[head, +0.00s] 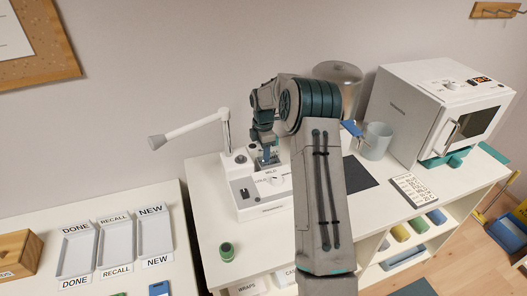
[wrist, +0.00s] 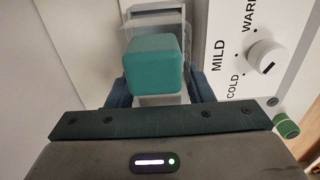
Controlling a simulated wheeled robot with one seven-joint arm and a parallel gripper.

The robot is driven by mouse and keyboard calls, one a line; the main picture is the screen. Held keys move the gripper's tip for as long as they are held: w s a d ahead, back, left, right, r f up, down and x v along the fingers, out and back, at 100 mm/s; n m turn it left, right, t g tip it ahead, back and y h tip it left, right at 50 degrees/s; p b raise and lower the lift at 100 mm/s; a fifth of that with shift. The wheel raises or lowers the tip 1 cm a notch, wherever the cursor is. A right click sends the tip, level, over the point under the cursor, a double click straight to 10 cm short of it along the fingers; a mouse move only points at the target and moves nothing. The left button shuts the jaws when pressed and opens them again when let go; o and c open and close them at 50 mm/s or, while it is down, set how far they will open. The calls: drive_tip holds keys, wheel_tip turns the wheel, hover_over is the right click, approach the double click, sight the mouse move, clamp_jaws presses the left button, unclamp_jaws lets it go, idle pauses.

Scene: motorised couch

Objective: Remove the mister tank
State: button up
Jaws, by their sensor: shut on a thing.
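The mister tank shows in the wrist view as a teal block-shaped grip (wrist: 153,62) with a clear see-through body (wrist: 150,20) behind it. My gripper (wrist: 155,88) has its dark blue fingers on both sides of the teal grip and is shut on it. In the head view my gripper (head: 268,157) points down at the back of the white machine (head: 262,205), between its post and dial. The arm hides part of the machine there. I cannot tell whether the tank is seated or lifted. The machine's dial (wrist: 266,56) has COLD, MILD and WARM marks.
A jointed white lamp arm (head: 190,130) reaches left from the machine. A green spool (head: 226,250) stands at the table's front left. A clear jug (head: 377,140) and a white oven-like box (head: 440,110) stand right. Labelled trays (head: 117,243) lie on the left table.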

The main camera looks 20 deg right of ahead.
drive_tip(key=shift+r+p, duration=1.35)
drive_tip(key=shift+r, duration=1.15)
drive_tip(key=shift+r, duration=3.5)
